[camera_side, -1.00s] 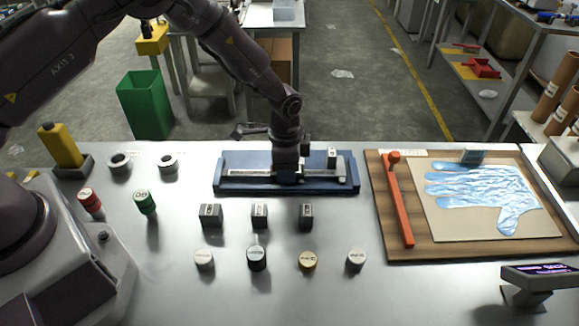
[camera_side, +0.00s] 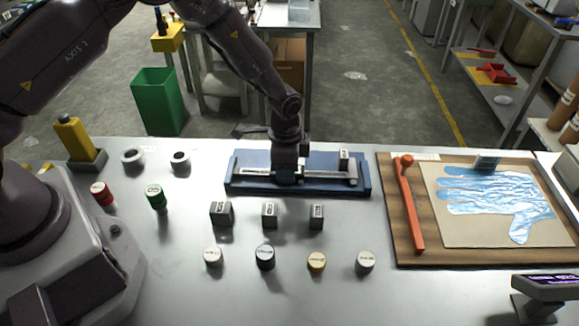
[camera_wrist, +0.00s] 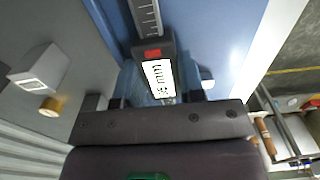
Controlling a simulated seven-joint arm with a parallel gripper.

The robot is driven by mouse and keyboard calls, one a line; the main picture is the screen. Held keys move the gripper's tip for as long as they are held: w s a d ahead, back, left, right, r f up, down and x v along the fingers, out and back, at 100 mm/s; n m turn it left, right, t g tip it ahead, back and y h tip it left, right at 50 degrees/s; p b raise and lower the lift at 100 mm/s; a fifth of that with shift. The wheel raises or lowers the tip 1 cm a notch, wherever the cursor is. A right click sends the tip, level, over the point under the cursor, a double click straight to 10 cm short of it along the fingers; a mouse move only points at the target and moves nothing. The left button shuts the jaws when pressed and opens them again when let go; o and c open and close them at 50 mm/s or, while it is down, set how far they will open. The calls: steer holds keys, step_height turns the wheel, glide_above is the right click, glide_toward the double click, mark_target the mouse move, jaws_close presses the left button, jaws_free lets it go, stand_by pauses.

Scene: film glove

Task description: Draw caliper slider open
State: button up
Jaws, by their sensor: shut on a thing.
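The caliper lies flat in a blue tray (camera_side: 236,187) on the bench, its steel beam (camera_side: 325,176) running left to right. My gripper (camera_side: 286,176) comes straight down over the left-middle of the tray and is shut on the caliper slider. The arm and fingers hide most of the slider in the side view. In the wrist view the dark slider (camera_wrist: 155,62), with a lit display and a red mark, sits between the fingers of my gripper (camera_wrist: 160,98). The graduated beam (camera_wrist: 145,17) extends beyond it. The caliper jaws are hard to make out.
A small labelled block (camera_side: 344,160) stands by the tray's right end. Several grey blocks (camera_side: 269,216) and round weights (camera_side: 265,257) stand in front. A wooden board (camera_side: 405,255) with an orange tool (camera_side: 411,205) and blue glove (camera_side: 500,195) lies right.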

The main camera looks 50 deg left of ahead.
steer(key=shift+s+a, duration=0.2)
stand_by(0.6)
steer(key=o, duration=1)
steer(key=shift+d, duration=0.1)
